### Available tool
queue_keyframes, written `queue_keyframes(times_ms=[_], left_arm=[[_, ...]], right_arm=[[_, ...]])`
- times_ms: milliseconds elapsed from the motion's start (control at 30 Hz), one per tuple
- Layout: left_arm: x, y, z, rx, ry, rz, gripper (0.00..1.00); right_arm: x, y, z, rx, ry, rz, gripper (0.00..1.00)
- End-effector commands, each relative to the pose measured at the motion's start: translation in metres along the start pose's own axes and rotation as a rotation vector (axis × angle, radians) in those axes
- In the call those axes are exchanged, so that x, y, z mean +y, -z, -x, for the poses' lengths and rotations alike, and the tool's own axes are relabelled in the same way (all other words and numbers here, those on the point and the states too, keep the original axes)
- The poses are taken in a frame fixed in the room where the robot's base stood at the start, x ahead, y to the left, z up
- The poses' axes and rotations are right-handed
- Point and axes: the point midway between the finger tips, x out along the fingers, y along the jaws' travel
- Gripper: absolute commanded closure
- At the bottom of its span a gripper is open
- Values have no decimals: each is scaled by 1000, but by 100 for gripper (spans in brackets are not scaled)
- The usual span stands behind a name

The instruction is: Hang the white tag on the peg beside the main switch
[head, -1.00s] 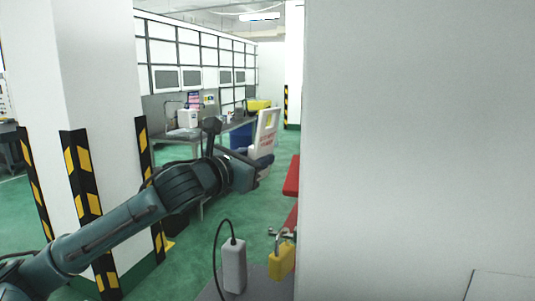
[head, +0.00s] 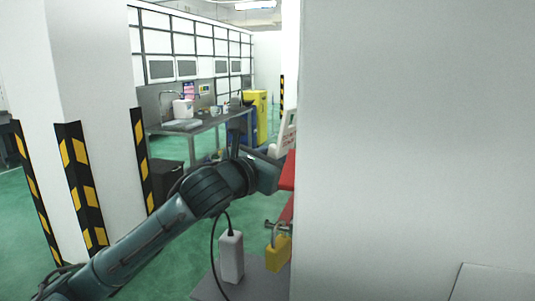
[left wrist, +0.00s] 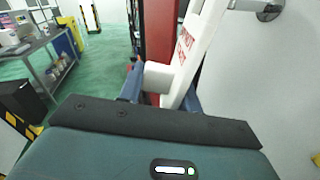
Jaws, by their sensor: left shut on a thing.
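My left gripper (head: 277,165) is shut on the white tag (head: 287,133), beside the near edge of the pale wall or cabinet. The tag is upright, slightly tilted, and the edge hides much of it in the head view. In the left wrist view the tag (left wrist: 196,42), with red lettering, rises from between the fingers (left wrist: 160,95). A round metal fitting (left wrist: 268,10) sticks out from the pale surface to its right, apart from the tag; I cannot tell if it is the peg. I cannot make out the main switch. My right gripper is not in view.
A yellow padlock (head: 278,252) hangs near the pale edge, beside a white box with a cable (head: 231,256). A red part (head: 287,172) shows at the edge. A striped pillar (head: 75,165) stands left; a bench (head: 195,125) is behind. Green floor lies between.

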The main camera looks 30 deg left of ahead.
Motion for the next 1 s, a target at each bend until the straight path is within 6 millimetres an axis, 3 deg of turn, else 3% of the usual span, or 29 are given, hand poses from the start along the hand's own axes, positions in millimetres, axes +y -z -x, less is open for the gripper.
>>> queue_keyframes(times_ms=[433,1000], left_arm=[[-27,-4,-6,-3,2,3,89],[-40,3,-10,-2,0,0,89]], right_arm=[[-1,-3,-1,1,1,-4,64],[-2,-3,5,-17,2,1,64]])
